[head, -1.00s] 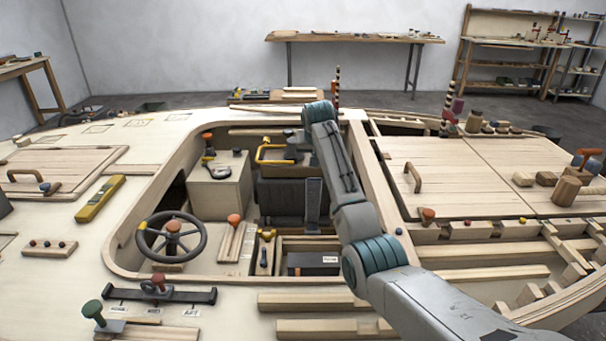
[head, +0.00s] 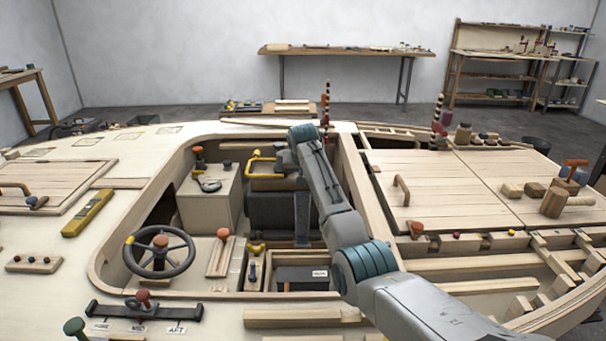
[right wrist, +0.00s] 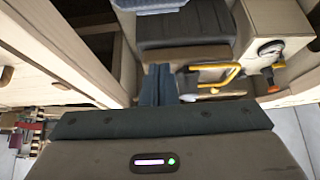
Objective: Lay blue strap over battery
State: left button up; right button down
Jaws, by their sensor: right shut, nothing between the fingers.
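A black box with a small white label, which looks like the battery (head: 302,278), sits in a wooden compartment at the near end of the cockpit well in the head view. My right arm reaches over the well. Its gripper (head: 302,240) points down beyond the box, in front of the dark seat block. In the right wrist view its fingers (right wrist: 160,72) are together and empty. I cannot make out a blue strap in the head view. A blue-grey piece (right wrist: 150,5) is cut off at the top of the wrist view; I cannot tell what it is. My left gripper is not in view.
A steering wheel (head: 159,252) and a red-knobbed lever (head: 221,252) stand left of the box. A yellow handle frame (head: 261,166) and a pale cabinet (head: 210,200) are farther in. The well's raised wooden rim (head: 122,225) surrounds the area.

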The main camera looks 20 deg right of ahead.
aim_at(302, 216)
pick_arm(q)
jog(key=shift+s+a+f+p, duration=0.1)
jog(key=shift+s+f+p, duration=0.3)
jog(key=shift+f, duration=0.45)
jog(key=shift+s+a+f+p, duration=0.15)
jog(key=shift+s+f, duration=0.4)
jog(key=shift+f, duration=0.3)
pick_arm(e)
jog(key=shift+s+f, duration=0.15)
jog(key=shift+f, duration=1.45)
jog(key=shift+s+f, duration=0.1)
jog(key=shift+f, duration=1.5)
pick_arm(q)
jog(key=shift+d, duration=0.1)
